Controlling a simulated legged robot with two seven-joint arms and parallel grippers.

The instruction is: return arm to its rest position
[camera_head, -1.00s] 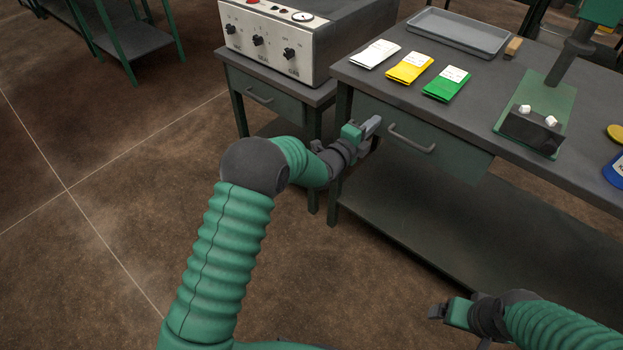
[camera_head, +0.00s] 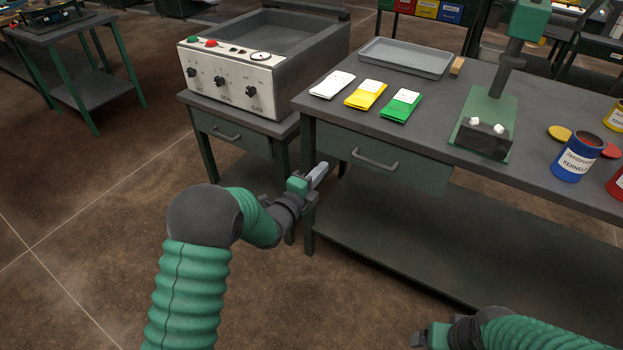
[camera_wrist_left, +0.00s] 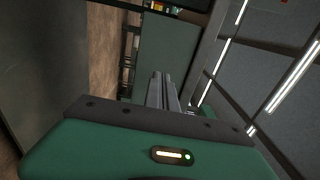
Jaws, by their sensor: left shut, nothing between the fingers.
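My left gripper (camera_head: 318,178) is shut and empty at the end of my green ribbed left arm. In the head view it appears beside the front left leg of the workbench (camera_head: 390,276), below the bench top. In the left wrist view its closed fingers (camera_wrist_left: 163,92) point away from the camera. My right gripper (camera_head: 425,338) is at the bottom right edge, largely cut off, and its fingers are too unclear to read.
A grey machine with knobs (camera_head: 228,84) stands on the left stand. The bench carries white, yellow (camera_head: 365,94) and green packets, a grey tray (camera_head: 405,57), a green press (camera_head: 490,115) and a blue can (camera_head: 577,157). Open floor lies left of my arm.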

